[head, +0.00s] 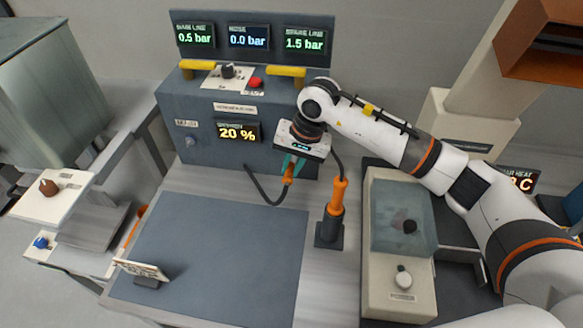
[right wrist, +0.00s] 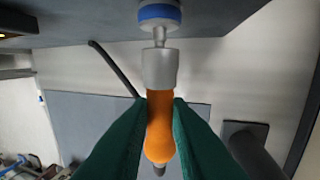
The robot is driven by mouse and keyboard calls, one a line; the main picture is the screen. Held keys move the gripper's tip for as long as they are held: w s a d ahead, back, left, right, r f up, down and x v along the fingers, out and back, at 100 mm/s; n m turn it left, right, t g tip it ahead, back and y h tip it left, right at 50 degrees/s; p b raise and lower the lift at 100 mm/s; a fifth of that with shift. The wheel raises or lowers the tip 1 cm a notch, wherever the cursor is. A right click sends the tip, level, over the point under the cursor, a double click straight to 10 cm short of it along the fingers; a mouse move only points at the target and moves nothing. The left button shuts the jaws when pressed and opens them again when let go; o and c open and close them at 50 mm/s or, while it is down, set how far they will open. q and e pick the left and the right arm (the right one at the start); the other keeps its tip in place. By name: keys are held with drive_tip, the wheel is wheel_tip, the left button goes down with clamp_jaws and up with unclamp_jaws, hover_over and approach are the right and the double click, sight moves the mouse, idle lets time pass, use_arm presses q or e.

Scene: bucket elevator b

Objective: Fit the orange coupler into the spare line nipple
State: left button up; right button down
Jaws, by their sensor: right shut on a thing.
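My right gripper (head: 294,162) has teal fingers shut on the orange coupler (head: 288,178), in front of the blue-grey cabinet's lower right face. In the right wrist view the coupler (right wrist: 160,125) stands between the fingers (right wrist: 160,120), with its grey metal sleeve (right wrist: 159,68) toward the cabinet. A metal nipple (right wrist: 160,36) with a blue collar (right wrist: 159,13) lies in line with the sleeve's mouth. They appear to meet, but I cannot tell whether the nipple is inside. In the head view the gripper hides the nipple. My left gripper is not in view.
The cabinet (head: 190,160) has pressure displays, two yellow handles (head: 286,71) and a red button (head: 255,83). A dark hose (head: 262,192) hangs from the coupler. An orange-topped dark post (head: 330,225) stands just right. The blue-grey mat (head: 215,250) is mostly clear, with a small sign (head: 143,270).

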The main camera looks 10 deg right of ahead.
drive_tip(key=shift+w+d+b, duration=0.25)
drive_tip(key=shift+w+b, duration=0.3)
drive_tip(key=c, duration=1.3)
unclamp_jaws()
drive_tip(key=shift+w, duration=0.1)
drive_tip(key=b+v, duration=0.2)
drive_tip(key=v, duration=1)
